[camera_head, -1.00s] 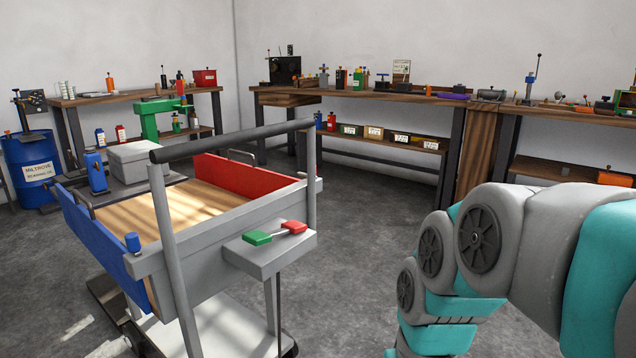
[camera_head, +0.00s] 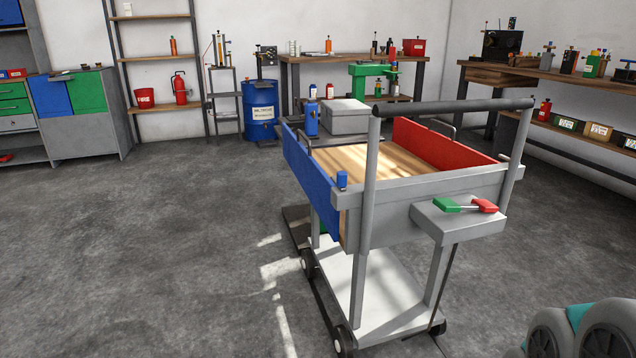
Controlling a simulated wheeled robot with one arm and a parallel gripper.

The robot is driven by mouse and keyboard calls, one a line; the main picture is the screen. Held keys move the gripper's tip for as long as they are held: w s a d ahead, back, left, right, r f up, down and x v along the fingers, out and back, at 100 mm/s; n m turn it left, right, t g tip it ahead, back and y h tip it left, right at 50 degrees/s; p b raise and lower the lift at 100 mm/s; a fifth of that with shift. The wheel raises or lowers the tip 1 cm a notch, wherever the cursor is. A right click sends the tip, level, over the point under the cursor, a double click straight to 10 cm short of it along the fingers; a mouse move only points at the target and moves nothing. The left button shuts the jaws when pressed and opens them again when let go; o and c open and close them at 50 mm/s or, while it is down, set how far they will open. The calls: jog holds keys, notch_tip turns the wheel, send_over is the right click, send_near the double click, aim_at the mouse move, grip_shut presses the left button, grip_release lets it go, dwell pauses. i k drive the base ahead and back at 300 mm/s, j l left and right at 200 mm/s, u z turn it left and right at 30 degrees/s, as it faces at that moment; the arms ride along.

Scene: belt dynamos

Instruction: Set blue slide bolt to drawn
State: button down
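A cart (camera_head: 400,200) with a blue side panel (camera_head: 308,173) and a red side panel (camera_head: 440,145) stands right of the middle. A small blue knob (camera_head: 341,180) sits at the near end of the blue panel, by the cart's corner. It looks like the handle of the blue slide bolt, but it is too small to tell the bolt's position. The blue panel stands upright. My gripper is out of view; only links of my arm show at the lower right.
A green and red handle (camera_head: 464,205) sits on the cart's grey end box. A dark push bar (camera_head: 450,106) spans two posts above the near end. A blue barrel (camera_head: 259,109) and workbenches line the walls. Open concrete floor (camera_head: 150,240) lies left of the cart.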

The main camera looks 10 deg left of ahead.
aim_at(341, 180)
jog(key=u, duration=0.75)
